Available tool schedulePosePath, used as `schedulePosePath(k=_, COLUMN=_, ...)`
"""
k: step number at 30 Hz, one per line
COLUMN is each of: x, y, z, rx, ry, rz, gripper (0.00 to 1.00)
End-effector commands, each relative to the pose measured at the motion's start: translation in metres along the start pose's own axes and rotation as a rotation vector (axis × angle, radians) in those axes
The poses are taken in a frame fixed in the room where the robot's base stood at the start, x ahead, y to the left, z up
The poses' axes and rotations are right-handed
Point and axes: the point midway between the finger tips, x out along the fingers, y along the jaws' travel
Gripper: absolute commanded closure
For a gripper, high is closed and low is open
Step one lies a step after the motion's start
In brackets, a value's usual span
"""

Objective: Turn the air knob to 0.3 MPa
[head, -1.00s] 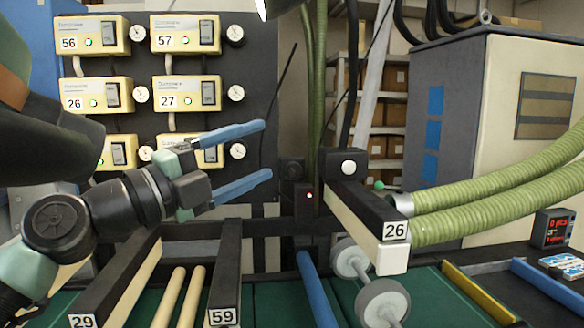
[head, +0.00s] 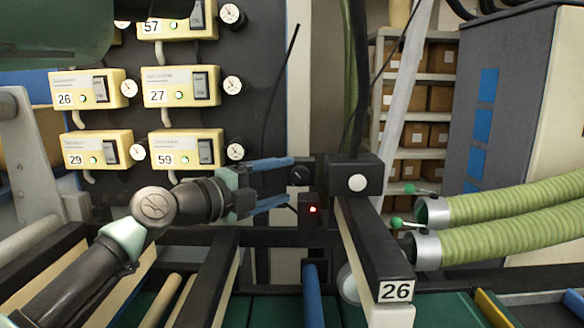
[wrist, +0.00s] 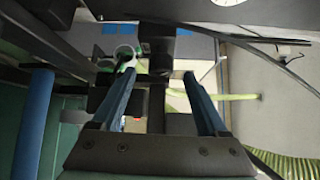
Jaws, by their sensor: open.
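A small black knob (head: 299,175) sits on a dark box on the machine frame, left of the black block with the white button. It is partly behind my fingertips, and its setting is too small to read. My gripper (head: 295,181) is open, with one blue finger above the other, and its tips are close to the knob. I cannot tell whether they touch it. In the wrist view my gripper (wrist: 160,75) shows two spread blue fingers with dark machine parts beyond and between them.
A red-lit box (head: 313,210) is just below the fingertips. The black arm labelled 26 (head: 397,290) juts forward at right, near green hoses (head: 510,220). Cream boxes (head: 180,86) with round gauges (head: 235,152) cover the panel behind. Blue and cream rollers lie below.

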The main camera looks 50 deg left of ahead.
Motion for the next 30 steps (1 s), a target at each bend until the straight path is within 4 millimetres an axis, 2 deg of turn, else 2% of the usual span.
schedulePosePath(k=3, x=0.018, y=-0.002, z=0.0, rx=-0.003, ry=0.0, rz=-0.001, gripper=0.23)
schedulePosePath(k=7, x=0.029, y=-0.001, z=0.0, rx=-0.001, ry=0.0, rz=-0.002, gripper=0.23)
schedulePosePath(k=18, x=0.033, y=0.0, z=0.0, rx=-0.001, ry=-0.001, rz=-0.001, gripper=0.23)
schedulePosePath(k=20, x=0.033, y=0.0, z=0.0, rx=-0.001, ry=-0.001, rz=-0.001, gripper=0.32)
schedulePosePath(k=30, x=0.033, y=0.0, z=0.0, rx=0.0, ry=-0.001, rz=-0.001, gripper=0.93)
